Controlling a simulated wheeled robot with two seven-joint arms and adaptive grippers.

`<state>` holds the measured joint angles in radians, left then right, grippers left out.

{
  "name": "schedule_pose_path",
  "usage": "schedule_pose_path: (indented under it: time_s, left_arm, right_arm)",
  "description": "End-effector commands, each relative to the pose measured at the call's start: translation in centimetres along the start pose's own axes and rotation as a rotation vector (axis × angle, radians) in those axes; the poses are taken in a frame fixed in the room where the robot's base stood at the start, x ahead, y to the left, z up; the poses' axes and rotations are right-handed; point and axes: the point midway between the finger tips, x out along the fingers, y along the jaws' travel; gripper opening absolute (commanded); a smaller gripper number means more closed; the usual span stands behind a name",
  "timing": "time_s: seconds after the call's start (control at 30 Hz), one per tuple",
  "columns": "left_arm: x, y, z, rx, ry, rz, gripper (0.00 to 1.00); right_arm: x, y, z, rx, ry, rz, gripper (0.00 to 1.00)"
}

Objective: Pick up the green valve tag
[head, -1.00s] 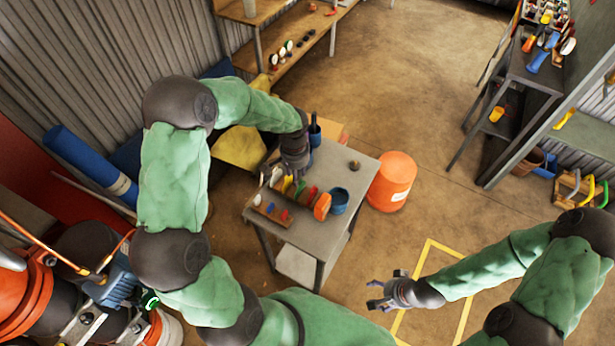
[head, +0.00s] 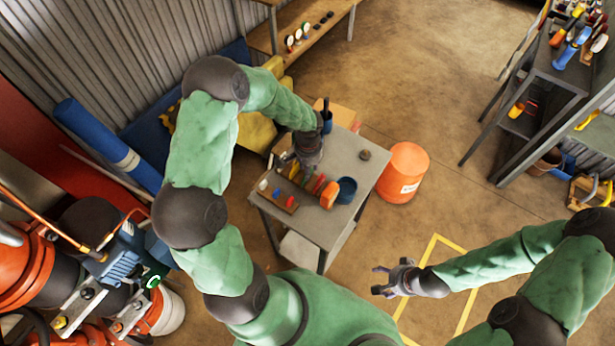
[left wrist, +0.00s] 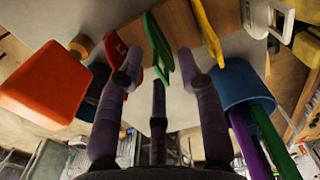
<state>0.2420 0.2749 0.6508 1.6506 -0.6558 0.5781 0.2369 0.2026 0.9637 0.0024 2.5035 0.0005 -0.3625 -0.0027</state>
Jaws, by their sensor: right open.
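The green valve tag (left wrist: 158,48) is upright in the left wrist view, between a red tag (left wrist: 115,55) and a yellow tag (left wrist: 208,32). My left gripper (left wrist: 157,72) is open, its fingers spread on either side of the green tag's near end; I cannot tell whether they touch it. In the head view my left gripper (head: 300,166) is over the tag row on the grey table, and it partly hides the tags. My right gripper (head: 384,283) is open and empty, in the air right of the table.
On the grey table (head: 345,150) stand a blue cup (head: 346,188) and an orange item (head: 329,195), close to the tags. An orange bucket (head: 404,172) stands on the floor to the right. Open floor lies beyond it.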

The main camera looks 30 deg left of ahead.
Motion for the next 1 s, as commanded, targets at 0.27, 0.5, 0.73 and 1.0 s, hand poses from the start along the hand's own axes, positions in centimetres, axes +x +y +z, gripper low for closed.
schedule_pose_path:
  time_s: [0.27,0.5,0.73,1.0]
  left_arm:
    - [3.1,0.1,0.2,0.000,-0.001,0.001,0.37]
    - [3.0,0.1,0.2,0.000,0.000,0.001,0.17]
    - [3.0,0.1,0.2,0.000,0.000,0.001,0.00]
    - [2.9,0.1,0.2,0.000,0.000,0.001,0.00]
  right_arm:
    - [0.5,0.2,0.0,0.000,0.000,0.000,0.69]
    - [0.5,0.2,0.0,0.000,0.000,0.000,0.69]
    - [0.5,0.2,0.0,0.000,0.000,0.000,0.69]
    - [0.4,0.2,0.0,0.000,0.000,0.000,0.69]
